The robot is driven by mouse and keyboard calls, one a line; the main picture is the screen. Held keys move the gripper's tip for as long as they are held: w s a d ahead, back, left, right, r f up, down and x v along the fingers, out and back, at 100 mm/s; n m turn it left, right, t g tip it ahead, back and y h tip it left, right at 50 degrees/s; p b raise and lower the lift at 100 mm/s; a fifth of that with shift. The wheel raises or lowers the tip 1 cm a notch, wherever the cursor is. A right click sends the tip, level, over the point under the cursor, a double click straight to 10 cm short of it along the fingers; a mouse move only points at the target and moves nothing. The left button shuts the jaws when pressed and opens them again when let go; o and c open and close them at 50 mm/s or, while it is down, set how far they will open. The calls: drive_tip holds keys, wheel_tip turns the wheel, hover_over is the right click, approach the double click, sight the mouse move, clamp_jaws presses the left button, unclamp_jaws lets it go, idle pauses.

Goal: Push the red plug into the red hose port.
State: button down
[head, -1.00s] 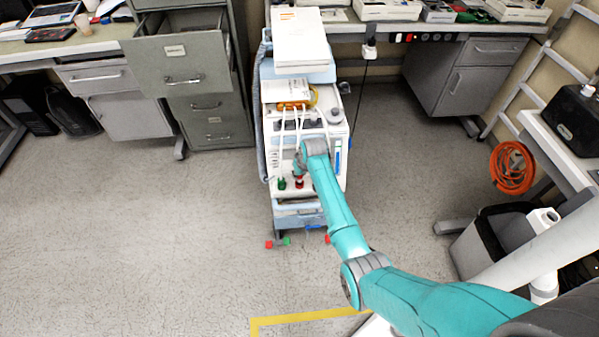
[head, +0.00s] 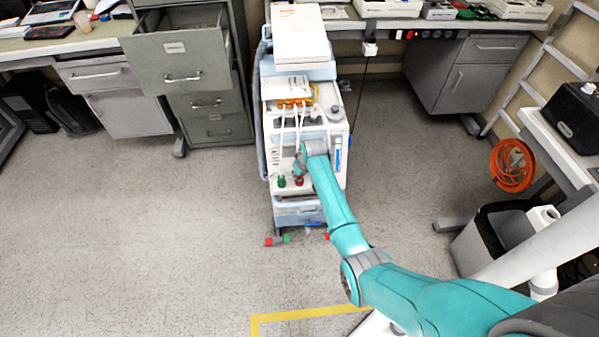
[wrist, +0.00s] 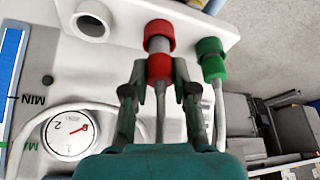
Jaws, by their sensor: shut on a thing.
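The red plug (wrist: 160,68) is between the fingertips of my gripper (wrist: 160,88), which is shut on it. Its cable runs back between the fingers. The red hose port (wrist: 160,32) is straight ahead of the plug in the wrist view. A short pale grey piece (wrist: 158,45) shows between the two red parts; I cannot tell how deep it sits in the port. In the head view, my gripper (head: 301,162) is low on the front of the white machine (head: 322,176), with red (head: 299,181) just below it.
A green connector (wrist: 211,58) with a cable is close on the right of the red port. A round dial (wrist: 70,132) and a pale round socket (wrist: 91,20) are on the left. White hoses (head: 282,125) hang above my gripper. The floor left of the machine is clear.

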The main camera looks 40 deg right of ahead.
drive_tip(key=shift+f, duration=0.65)
drive_tip(key=c, duration=0.8)
unclamp_jaws()
drive_tip(key=shift+c, duration=0.2)
drive_tip(key=v, duration=1.2)
